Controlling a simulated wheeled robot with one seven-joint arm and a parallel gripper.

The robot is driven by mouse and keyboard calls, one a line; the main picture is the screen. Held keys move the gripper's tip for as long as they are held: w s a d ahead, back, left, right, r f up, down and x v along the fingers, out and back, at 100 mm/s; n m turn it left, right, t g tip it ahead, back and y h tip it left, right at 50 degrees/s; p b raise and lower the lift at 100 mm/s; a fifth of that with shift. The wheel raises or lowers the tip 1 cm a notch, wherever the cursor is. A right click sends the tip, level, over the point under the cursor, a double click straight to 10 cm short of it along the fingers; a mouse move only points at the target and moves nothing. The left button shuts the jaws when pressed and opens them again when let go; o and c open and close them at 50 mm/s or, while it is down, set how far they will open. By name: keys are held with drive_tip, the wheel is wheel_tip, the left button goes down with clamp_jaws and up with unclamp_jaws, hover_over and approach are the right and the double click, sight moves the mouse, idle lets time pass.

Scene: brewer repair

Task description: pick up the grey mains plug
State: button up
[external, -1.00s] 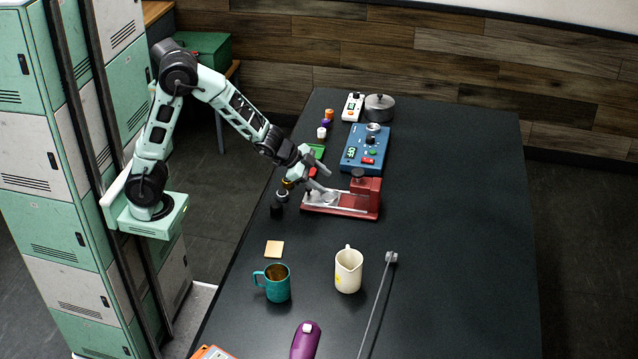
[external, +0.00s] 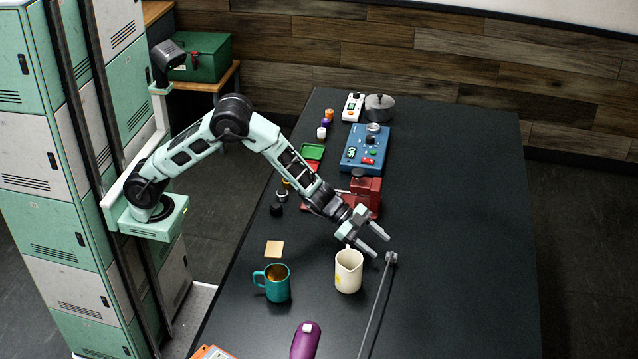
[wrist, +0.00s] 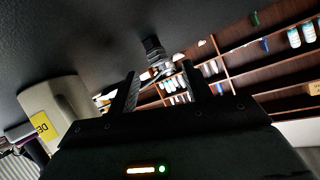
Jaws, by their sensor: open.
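The grey mains plug (external: 391,258) lies on the dark table, at the far end of its grey cable (external: 374,312). My gripper (external: 382,246) is open and empty, just behind and above the plug in the external view. In the wrist view the plug (wrist: 153,48) shows ahead, between and beyond the two fingers of my gripper (wrist: 162,88). I cannot tell whether a fingertip touches the plug.
A cream jug (external: 348,271) stands close to the left of the plug; it also shows in the wrist view (wrist: 50,112). A teal mug (external: 277,283) and purple object (external: 305,340) are further left. A red device (external: 366,192) stands behind. The table's right side is clear.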

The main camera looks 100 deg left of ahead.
sight(388, 252)
drive_tip(key=shift+p+x, duration=0.75)
drive_tip(key=shift+x, duration=2.35)
drive_tip(key=shift+d+r, duration=0.1)
clamp_jaws()
